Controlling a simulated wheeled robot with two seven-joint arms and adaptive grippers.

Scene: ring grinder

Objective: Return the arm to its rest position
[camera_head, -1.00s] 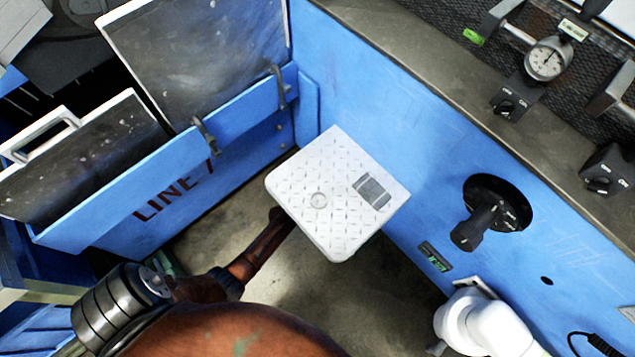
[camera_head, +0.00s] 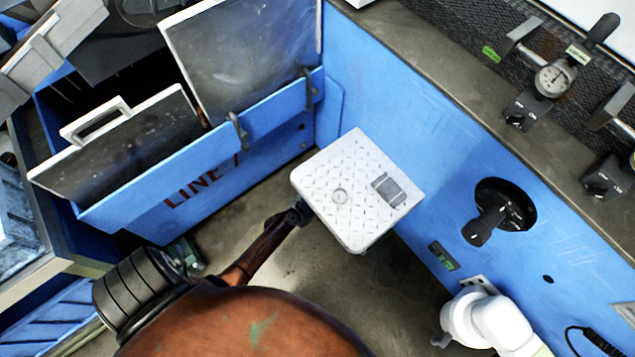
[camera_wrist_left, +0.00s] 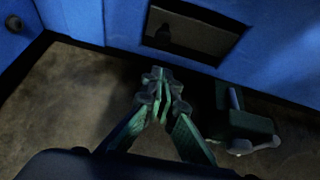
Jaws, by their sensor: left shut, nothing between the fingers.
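My left gripper (camera_wrist_left: 161,90) shows in the left wrist view. Its green fingers come together at grey tips, with nothing between them. It is over a concrete floor (camera_wrist_left: 70,95), in front of a blue panel with a dark rectangular opening (camera_wrist_left: 192,35). It is apart from the panel as far as I can see. I cannot make out the left gripper in the head view. My right gripper is in neither view.
In the head view, a white patterned plate (camera_head: 350,170) stands out near the blue wall (camera_head: 400,110). A black knob (camera_head: 490,222) and a white pipe-like part (camera_head: 475,315) project from the wall. A rusty orange rounded body (camera_head: 240,325) and dark ribbed cylinder (camera_head: 128,298) fill the lower left.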

